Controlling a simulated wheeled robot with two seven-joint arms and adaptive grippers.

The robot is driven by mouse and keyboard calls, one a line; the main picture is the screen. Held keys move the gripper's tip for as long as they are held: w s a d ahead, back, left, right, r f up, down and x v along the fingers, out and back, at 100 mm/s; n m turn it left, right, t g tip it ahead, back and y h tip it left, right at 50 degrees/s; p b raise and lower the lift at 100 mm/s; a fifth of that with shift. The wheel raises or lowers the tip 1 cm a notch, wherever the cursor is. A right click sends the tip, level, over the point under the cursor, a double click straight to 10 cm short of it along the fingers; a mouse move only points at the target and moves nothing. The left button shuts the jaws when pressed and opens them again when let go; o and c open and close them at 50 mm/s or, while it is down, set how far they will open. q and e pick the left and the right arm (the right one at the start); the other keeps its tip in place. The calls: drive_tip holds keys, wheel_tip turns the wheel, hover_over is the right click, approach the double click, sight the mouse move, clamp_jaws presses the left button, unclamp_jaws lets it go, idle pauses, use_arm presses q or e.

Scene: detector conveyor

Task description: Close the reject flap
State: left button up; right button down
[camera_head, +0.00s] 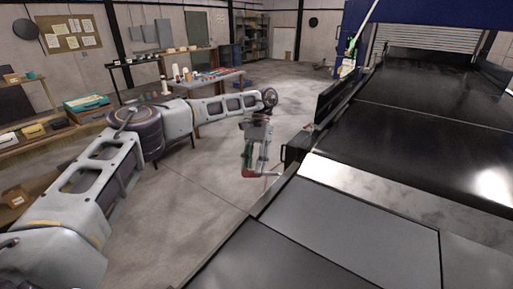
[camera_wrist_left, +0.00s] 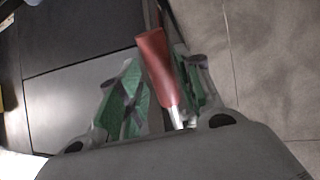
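My left gripper (camera_head: 254,165) reaches down beside the conveyor's left edge, fingers pointing down. A red handle (camera_head: 248,173) is at its fingertips, with a thin metal rod running right toward the conveyor. In the left wrist view the red handle (camera_wrist_left: 154,58) lies between the two green-padded fingers of the left gripper (camera_wrist_left: 158,65). A gap shows on its left, and it overlaps the right finger, so the gripper looks open around it. A dark upright panel (camera_head: 335,95) stands along the conveyor edge; whether it is the reject flap is unclear. My right gripper is not seen.
The conveyor's black belt (camera_head: 420,140) and grey plate (camera_head: 350,225) fill the right side. A small black box (camera_head: 297,148) sits on its left edge. Grey floor (camera_head: 200,190) is clear beside it; tables and shelves stand far back.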

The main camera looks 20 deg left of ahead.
use_arm(q)
drive_tip(key=shift+v, duration=2.2)
drive_tip(key=shift+w+r, duration=0.1)
drive_tip(key=shift+r, duration=0.1)
drive_tip(key=shift+w+r, duration=0.4)
drive_tip(key=shift+r, duration=0.25)
